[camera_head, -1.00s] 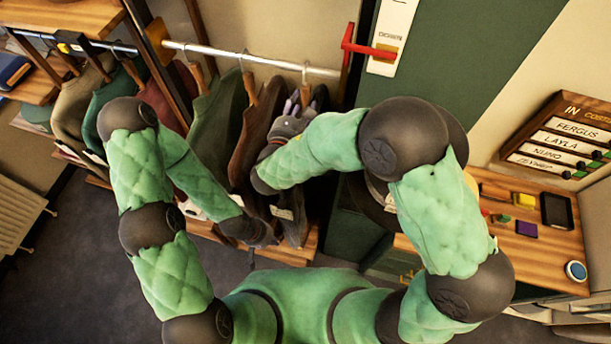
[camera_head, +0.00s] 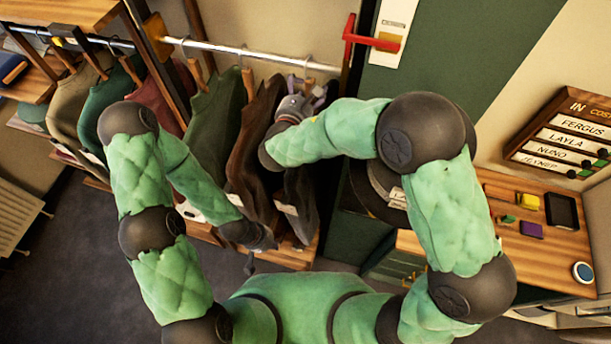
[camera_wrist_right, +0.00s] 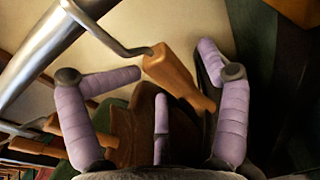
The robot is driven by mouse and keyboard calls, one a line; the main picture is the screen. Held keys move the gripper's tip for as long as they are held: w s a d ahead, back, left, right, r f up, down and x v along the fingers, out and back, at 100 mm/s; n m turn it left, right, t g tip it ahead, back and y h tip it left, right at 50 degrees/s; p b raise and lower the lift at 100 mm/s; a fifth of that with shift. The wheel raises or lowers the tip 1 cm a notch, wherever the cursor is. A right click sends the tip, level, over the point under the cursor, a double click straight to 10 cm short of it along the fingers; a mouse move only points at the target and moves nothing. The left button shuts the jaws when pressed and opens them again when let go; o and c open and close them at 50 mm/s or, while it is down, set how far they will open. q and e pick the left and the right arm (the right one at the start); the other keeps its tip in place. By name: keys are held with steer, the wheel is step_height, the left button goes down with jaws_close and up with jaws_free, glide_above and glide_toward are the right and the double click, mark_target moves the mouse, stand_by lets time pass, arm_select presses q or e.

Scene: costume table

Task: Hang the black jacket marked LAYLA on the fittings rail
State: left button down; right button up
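A black jacket (camera_head: 299,195) hangs at the right end of the rail (camera_head: 245,54), with a pale tag (camera_head: 287,210) too small to read. My right gripper (camera_head: 303,90) is at its top, just under the rail. In the right wrist view, its lilac fingers (camera_wrist_right: 170,62) curl in around a wooden hanger (camera_wrist_right: 172,70) with a metal hook (camera_wrist_right: 105,32); whether they grip it I cannot tell. My left gripper (camera_head: 264,240) is low beside the jacket's lower part; its fingers are hard to make out. My right forearm hides part of the jacket's upper right.
Brown (camera_head: 252,140) and green (camera_head: 212,125) garments hang close on the left. A red bracket (camera_head: 368,38) is at the rail's right end. A dark hat (camera_head: 378,190) and a wooden desk (camera_head: 545,245) with small items are at the right. Dark floor lies open at lower left.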

steer(key=shift+s+f, duration=0.15)
steer(key=shift+f, duration=0.5)
steer(key=c, duration=0.5)
steer(key=shift+s+a, duration=0.1)
jaws_close()
steer(key=shift+r, duration=0.4)
steer(key=shift+w+r+p, duration=0.3)
steer(key=shift+r+p, duration=0.25)
steer(key=shift+r, duration=0.4)
steer(key=shift+d+r, duration=0.2)
steer(key=shift+r, duration=0.05)
steer(key=shift+r, duration=0.1)
steer(key=shift+a, duration=0.15)
